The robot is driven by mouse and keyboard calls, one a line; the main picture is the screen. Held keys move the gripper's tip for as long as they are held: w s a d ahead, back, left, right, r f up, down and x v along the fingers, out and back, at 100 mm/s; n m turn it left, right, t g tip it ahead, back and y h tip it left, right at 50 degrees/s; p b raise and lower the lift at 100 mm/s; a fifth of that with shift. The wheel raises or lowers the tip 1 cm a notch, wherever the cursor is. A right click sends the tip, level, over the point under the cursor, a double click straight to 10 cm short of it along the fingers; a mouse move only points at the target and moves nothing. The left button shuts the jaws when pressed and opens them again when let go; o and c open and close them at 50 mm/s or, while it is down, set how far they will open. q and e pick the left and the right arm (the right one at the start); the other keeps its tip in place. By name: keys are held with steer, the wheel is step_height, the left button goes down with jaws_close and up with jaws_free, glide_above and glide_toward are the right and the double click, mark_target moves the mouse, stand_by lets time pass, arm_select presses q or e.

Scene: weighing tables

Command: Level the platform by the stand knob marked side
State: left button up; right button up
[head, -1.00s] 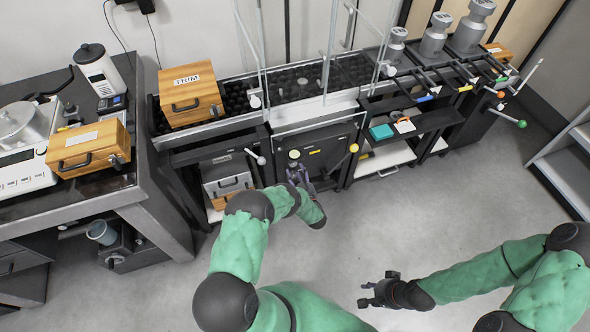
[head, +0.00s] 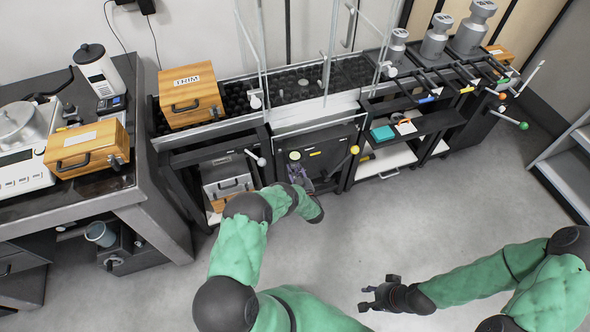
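The weighing stand (head: 315,117) is a long dark frame along the back wall. Its front carries a pale round knob or dial (head: 295,155), a white ball-ended lever (head: 261,161) and a yellow ball-ended lever (head: 354,150). Any "side" marking is too small to read. My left gripper (head: 297,171) is at the stand's front, just below the pale round part. Whether it touches that part, and how its fingers stand, I cannot tell. My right gripper (head: 364,298) is open and empty above the floor, well away from the stand.
A wooden box marked TRIM (head: 190,94) sits on the stand's left end. Large grey weights (head: 436,36) stand at the right. A green-ended lever (head: 522,126) juts out at the right end. A side table (head: 160,215) is at left. The floor between is clear.

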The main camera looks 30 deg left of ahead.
arm_select(q)
steer(key=shift+f+n, duration=0.1)
steer(key=shift+n, duration=0.2)
steer(key=n, duration=0.3)
steer(key=shift+s+f+n, duration=0.1)
steer(key=shift+n, duration=1.9)
steer(key=shift+d, duration=0.1)
steer(key=o, duration=1.1)
steer(key=shift+o, duration=0.2)
